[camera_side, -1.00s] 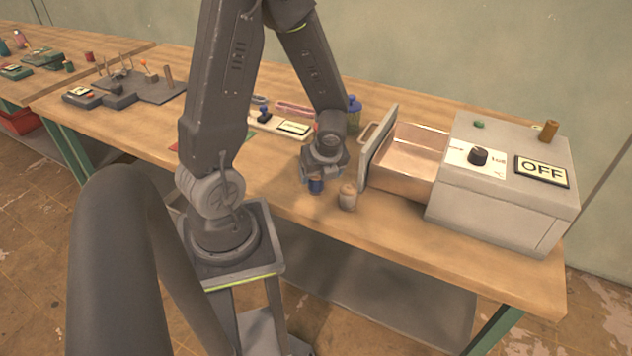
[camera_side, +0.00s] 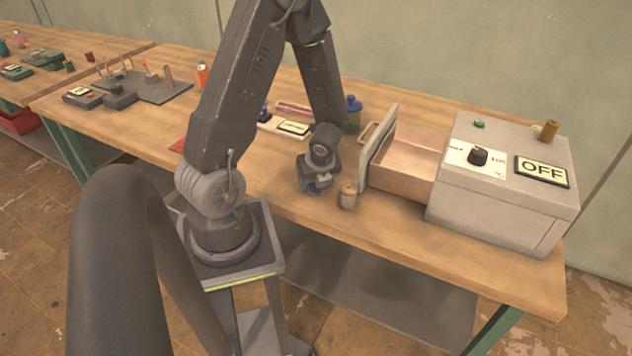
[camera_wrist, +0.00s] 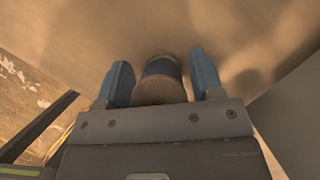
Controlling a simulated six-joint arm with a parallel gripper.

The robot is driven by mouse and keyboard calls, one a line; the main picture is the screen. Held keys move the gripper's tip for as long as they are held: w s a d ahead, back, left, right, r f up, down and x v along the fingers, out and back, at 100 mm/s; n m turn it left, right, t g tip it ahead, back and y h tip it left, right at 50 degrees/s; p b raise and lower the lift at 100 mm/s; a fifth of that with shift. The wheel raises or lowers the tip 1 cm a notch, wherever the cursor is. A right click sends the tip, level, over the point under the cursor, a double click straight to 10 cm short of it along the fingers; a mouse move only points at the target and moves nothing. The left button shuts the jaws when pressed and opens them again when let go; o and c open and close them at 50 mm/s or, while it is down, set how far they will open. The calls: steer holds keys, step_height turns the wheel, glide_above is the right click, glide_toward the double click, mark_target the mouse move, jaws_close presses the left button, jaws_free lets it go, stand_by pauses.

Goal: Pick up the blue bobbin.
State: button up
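The blue bobbin (camera_wrist: 162,69) shows in the wrist view between the two blue-grey fingers of my gripper (camera_wrist: 163,80). It has a dark blue winding and a tan end that faces the camera. The fingers stand apart on either side of it, with a narrow gap visible at least on the right. In the side view my gripper (camera_side: 318,187) is low over the table, left of a pale tan bobbin. The bobbin is mostly hidden there, and a bluish patch under the gripper could be it or a finger.
The pale tan bobbin (camera_side: 348,197) stands close to the right of my gripper. Beyond it is the open drawer (camera_side: 408,185) of a grey box (camera_side: 510,190) marked OFF. A blue-capped bottle (camera_side: 353,112) stands behind. The table's front edge is near.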

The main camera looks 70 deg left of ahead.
steer(key=c, duration=0.7)
